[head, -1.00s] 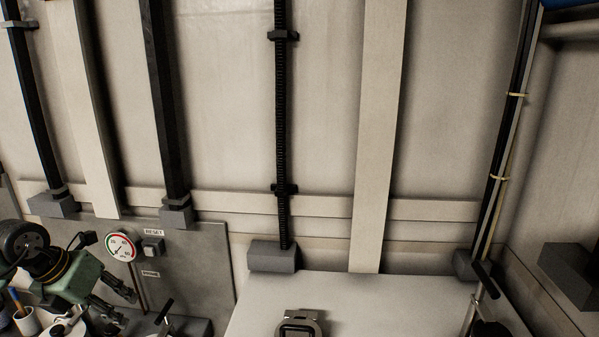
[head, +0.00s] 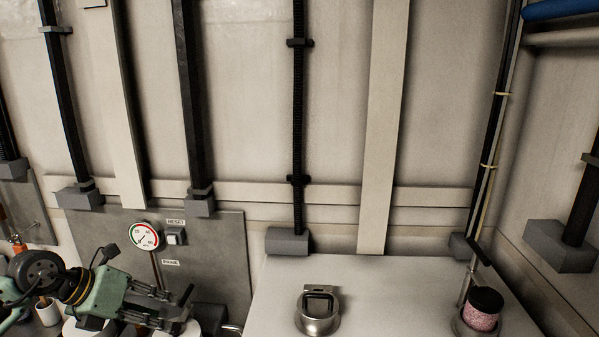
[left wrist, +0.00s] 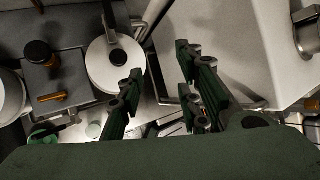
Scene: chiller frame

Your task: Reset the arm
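My left arm comes in at the lower left of the head view. Its green left gripper (head: 183,308) is in front of the grey wall panel, with its fingers pointing right. In the left wrist view the two fingers of the left gripper (left wrist: 160,95) stand well apart, with nothing between them. A lever-like handle and a white round thing (left wrist: 116,64) lie beyond the left finger. My right gripper does not show.
The panel carries a gauge (head: 145,235) and a switch labelled RESET (head: 175,236). A metal holder (head: 318,310) and a jar with pink contents (head: 483,309) stand on the pale worktop (head: 400,290). The worktop's middle is clear.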

